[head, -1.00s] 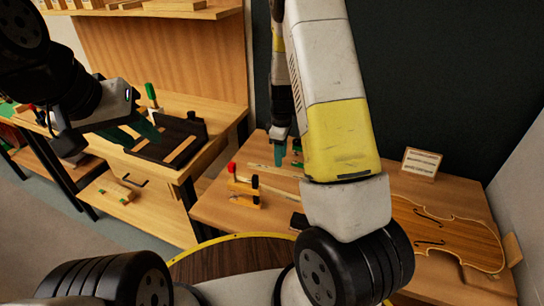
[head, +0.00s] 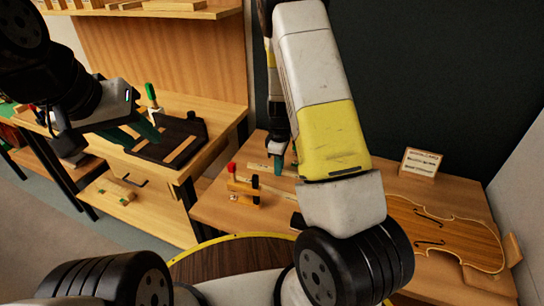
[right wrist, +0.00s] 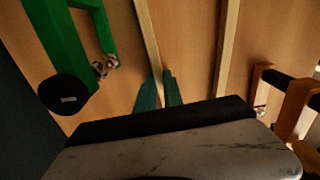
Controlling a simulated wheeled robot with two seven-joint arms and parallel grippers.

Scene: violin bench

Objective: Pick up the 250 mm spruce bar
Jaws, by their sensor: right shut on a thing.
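Two pale spruce bars show in the right wrist view, roughly parallel on the wooden bench top. The left bar (right wrist: 148,36) runs between the teal fingertips of my right gripper (right wrist: 160,88), which is shut on it. The right bar (right wrist: 228,42) lies apart, to the right of the fingers. In the head view my right gripper (head: 276,164) is low over the bench, beside a pale strip (head: 256,166). I cannot read the bars' lengths. My left gripper (head: 134,132) is open and empty near the dark frame on the left bench.
A green clamp (right wrist: 85,40) stands close left of the right gripper. A wooden clamp (right wrist: 292,112) is at right. The right bench also holds a violin body (head: 440,235) and a small sign (head: 421,162). The dark frame (head: 190,128) lies on the left bench.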

